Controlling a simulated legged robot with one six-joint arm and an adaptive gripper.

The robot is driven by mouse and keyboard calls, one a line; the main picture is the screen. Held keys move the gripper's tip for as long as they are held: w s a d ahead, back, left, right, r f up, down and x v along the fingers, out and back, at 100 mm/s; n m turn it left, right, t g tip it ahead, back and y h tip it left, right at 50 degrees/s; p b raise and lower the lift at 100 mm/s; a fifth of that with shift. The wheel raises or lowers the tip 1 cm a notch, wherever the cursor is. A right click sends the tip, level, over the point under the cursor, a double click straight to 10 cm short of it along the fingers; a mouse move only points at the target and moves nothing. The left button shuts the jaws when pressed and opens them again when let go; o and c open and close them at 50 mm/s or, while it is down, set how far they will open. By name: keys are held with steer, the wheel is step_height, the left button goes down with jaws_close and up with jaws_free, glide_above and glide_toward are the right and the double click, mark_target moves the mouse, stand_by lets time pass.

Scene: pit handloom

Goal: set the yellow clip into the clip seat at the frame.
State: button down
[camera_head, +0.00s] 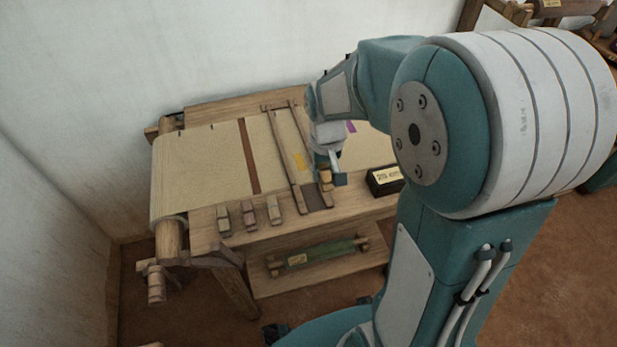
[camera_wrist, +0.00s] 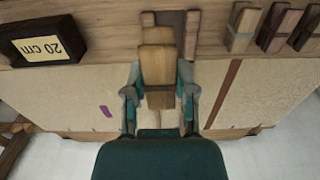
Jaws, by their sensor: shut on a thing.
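My gripper (camera_wrist: 158,80) is shut on an ochre-yellow wooden block, which I take as the yellow clip (camera_wrist: 156,62). In the head view the clip (camera_head: 324,175) shows below my gripper (camera_head: 331,171), over the near end of the wooden frame (camera_head: 284,150) across the cloth. A dark brown recessed patch (camera_head: 315,197), perhaps the clip seat, lies at that end. It also shows in the wrist view (camera_wrist: 178,20), partly hidden behind the clip. Whether the clip touches it I cannot tell. My fingers hide part of the clip.
Several wooden blocks (camera_head: 249,214) stand in a row along the front beam, left of the frame. A black box (camera_head: 385,181) with a "20 cm" label stands to the right. Yellow (camera_head: 300,161) and purple (camera_head: 351,127) patches lie on the cloth (camera_head: 205,165). A green roll (camera_head: 320,253) lies below.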

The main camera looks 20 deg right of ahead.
glide_above(309, 189)
step_height(309, 189, down, 6)
steer(key=shift+a+f, duration=0.15)
steer(key=shift+f, duration=1.65)
steer(key=shift+f, duration=0.6)
steer(key=shift+c, duration=2.1)
jaws_free()
steer(key=shift+r, duration=0.1)
step_height(309, 189, up, 13)
steer(key=s+r+t, duration=0.2)
steer(key=s+r, duration=0.4)
steer(key=s, duration=0.4)
steer(key=s+r+t, duration=0.3)
steer(key=s+r, duration=0.3)
steer(key=s, duration=0.5)
steer(key=shift+t, duration=0.3)
